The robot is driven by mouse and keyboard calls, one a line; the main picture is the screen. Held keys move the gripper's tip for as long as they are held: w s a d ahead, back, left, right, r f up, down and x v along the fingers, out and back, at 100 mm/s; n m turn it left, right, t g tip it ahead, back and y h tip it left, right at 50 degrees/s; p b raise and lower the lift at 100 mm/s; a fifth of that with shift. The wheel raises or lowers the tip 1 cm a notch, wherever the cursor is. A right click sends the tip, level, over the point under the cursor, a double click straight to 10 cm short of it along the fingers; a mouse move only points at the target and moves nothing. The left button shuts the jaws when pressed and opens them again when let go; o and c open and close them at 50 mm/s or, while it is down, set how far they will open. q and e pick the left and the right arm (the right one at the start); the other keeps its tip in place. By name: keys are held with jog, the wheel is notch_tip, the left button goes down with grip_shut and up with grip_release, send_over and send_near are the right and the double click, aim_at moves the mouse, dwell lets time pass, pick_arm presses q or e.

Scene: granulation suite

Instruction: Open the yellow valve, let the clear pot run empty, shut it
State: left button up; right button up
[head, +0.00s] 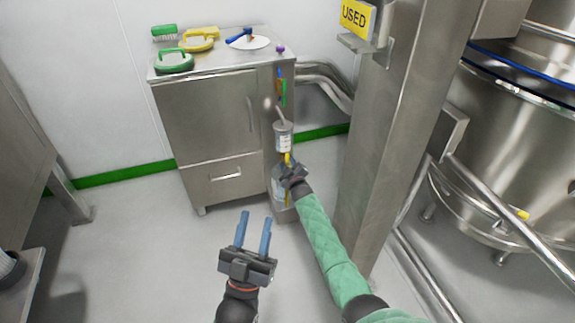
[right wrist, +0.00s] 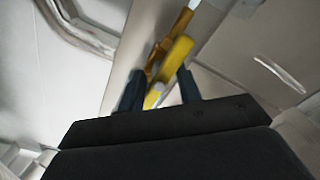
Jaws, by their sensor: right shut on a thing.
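The yellow valve (head: 287,158) sits below a small, greyish labelled pot (head: 283,137) at the cabinet's right side in the head view. I cannot make out any liquid level in the pot. My right gripper (head: 291,170) is at the valve and shut on its yellow handle (right wrist: 178,57), which shows between the fingers in the right wrist view. The gripper partly hides the valve and a pale vessel (head: 277,184) below. The handle's turn angle is unclear. My left gripper (head: 254,232) is open and empty over the floor, apart from everything.
A steel cabinet (head: 212,115) carries green and yellow handled tools (head: 200,40), a green brush (head: 165,33) and a white dish (head: 248,42). A steel column (head: 385,130) stands close right of my right arm. A large steel vessel (head: 520,140) is farther right.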

pick_arm(q)
jog(key=shift+r, duration=0.1)
pick_arm(e)
jog(key=o, duration=1)
jog(key=shift+s, duration=0.15)
jog(key=shift+s+d, duration=0.15)
pick_arm(q)
jog(key=w+d+f+g, duration=0.1)
jog(key=f+g, duration=0.2)
jog(key=f, duration=0.5)
jog(key=w+f+g+y+p, duration=0.1)
jog(key=w+f+g, duration=0.1)
jog(key=f, duration=0.7)
jog(key=shift+w+d+g+y+p, duration=0.15)
jog(key=shift+d+g+y+p, duration=0.2)
jog(key=shift+g, duration=0.35)
pick_arm(e)
jog(key=v, duration=0.7)
jog(key=shift+r, duration=0.1)
